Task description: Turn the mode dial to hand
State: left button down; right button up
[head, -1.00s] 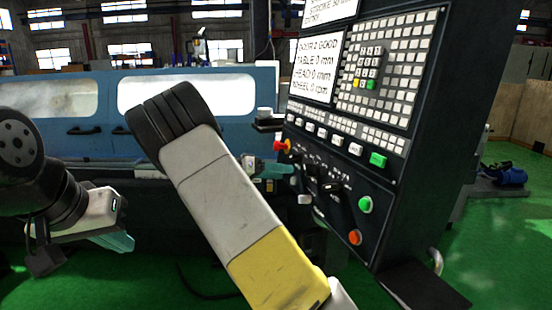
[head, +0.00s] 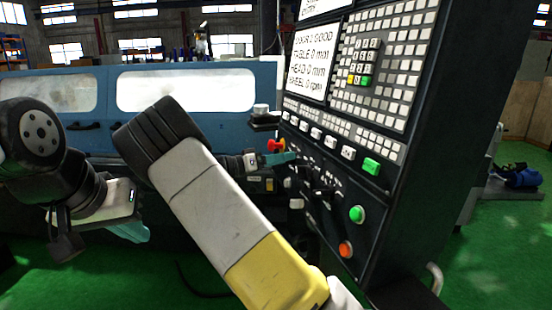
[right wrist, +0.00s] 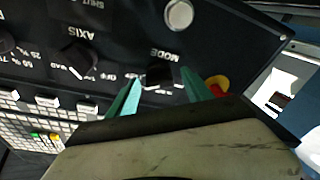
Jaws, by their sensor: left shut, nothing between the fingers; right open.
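The black mode dial (right wrist: 160,75) sits on the dark panel in the right wrist view, beside the upside-down word MODE. My right gripper (right wrist: 160,78) is open, with one teal finger on each side of the dial; I cannot tell whether they touch it. The dial's pointer setting is not readable. In the head view my right gripper (head: 286,158) is at the panel's left edge, below the red emergency button, and the dial is not clear there. My left gripper (head: 136,232) is shut and empty at the lower left, away from the panel.
The red and yellow emergency button (right wrist: 218,85) is close beside one right finger. The axis dial (right wrist: 75,60) and a pale round button (right wrist: 179,14) are nearby. Green (head: 357,214) and orange (head: 346,249) buttons are lower on the panel. The blue machine (head: 190,135) stands behind.

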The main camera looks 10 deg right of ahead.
grip_shut()
jog(key=shift+n, duration=0.4)
jog(key=n+y, duration=0.1)
jog(key=n, duration=0.6)
jog(key=n+y, duration=0.1)
jog(key=n, duration=0.7)
jog(key=n+y, duration=0.2)
jog(key=n, duration=0.5)
jog(key=shift+r+n+g, duration=0.25)
jog(key=shift+n+g, duration=0.05)
jog(key=shift+n, duration=0.4)
grip_release()
